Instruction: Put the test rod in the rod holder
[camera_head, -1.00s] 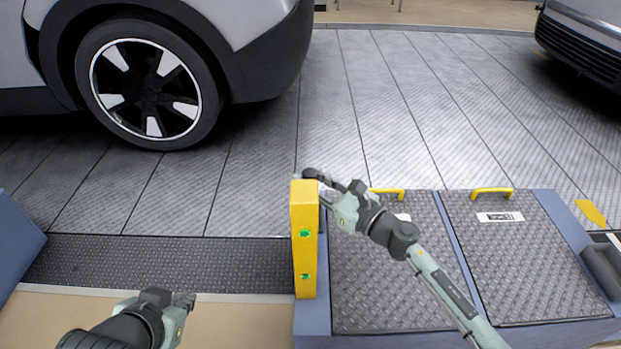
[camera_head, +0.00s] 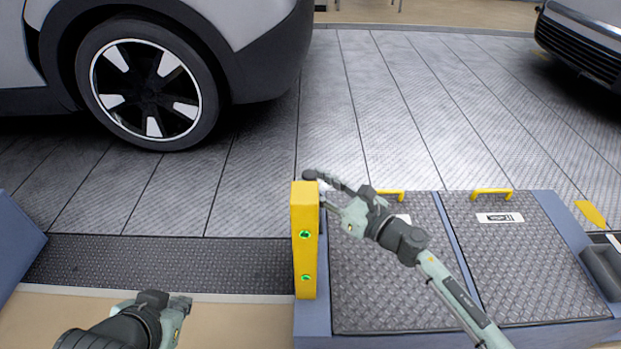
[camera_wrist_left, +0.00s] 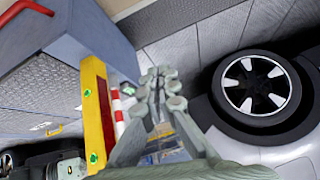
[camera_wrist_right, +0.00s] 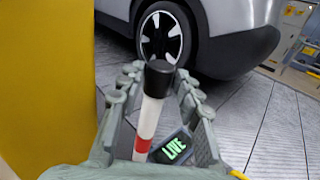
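The test rod (camera_wrist_right: 147,122), white with a red band and black cap, stands close beside the yellow post in the right wrist view. My right gripper (camera_wrist_right: 158,82) is open, with a finger on each side of the rod and visible gaps. In the head view my right gripper (camera_head: 326,188) is at the post's top right. The left wrist view shows a red-and-white striped length of the rod (camera_wrist_left: 117,108) along the post. The rod holder cannot be made out; the rod's lower end is hidden. My left gripper (camera_head: 185,302) is empty, its fingertips together, at lower left.
The yellow post (camera_head: 304,240) with green lights stands at the corner of a blue-framed platform (camera_head: 312,325). A dark display reading LIVE (camera_wrist_right: 173,148) is beside the rod. A car (camera_head: 262,55) stands behind; the floor between is clear.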

